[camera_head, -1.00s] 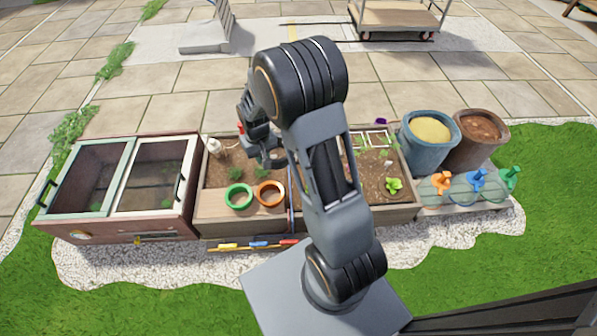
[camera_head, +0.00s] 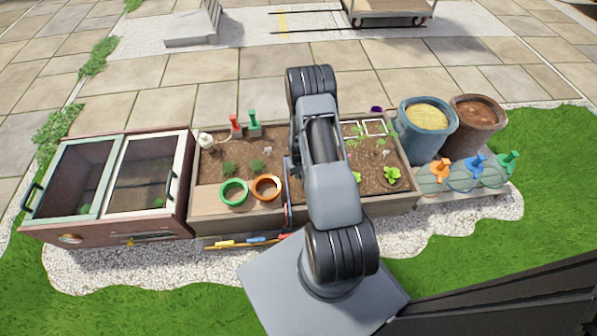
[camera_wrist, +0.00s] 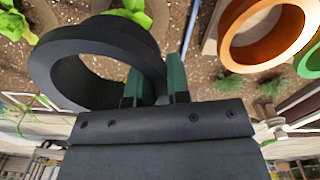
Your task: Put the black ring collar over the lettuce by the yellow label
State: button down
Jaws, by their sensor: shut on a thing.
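The black ring collar (camera_wrist: 58,75) is in my gripper (camera_wrist: 155,88), whose green fingers are shut on its wall in the wrist view. The ring is held above the soil, and a little green shows through it. One lettuce (camera_wrist: 132,12) is just beyond the ring's far edge, and another lettuce (camera_wrist: 14,24) is at the upper left. In the head view a lettuce (camera_head: 392,176) stands at the bed's right front, and another lettuce (camera_head: 357,177) is partly hidden by my arm. My arm hides the gripper and ring there. I cannot make out a yellow label.
A green ring (camera_head: 234,192) and an orange ring (camera_head: 266,188) lie on the board at the bed's left front. Red (camera_head: 236,125) and green (camera_head: 254,123) handled tools stand at the back. A blue bin (camera_head: 424,134) and a brown bin (camera_head: 478,128) stand at right.

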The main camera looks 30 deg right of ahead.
jog(key=shift+f+b, duration=3.65)
jog(key=shift+f, duration=1.2)
jog(key=shift+f, duration=0.25)
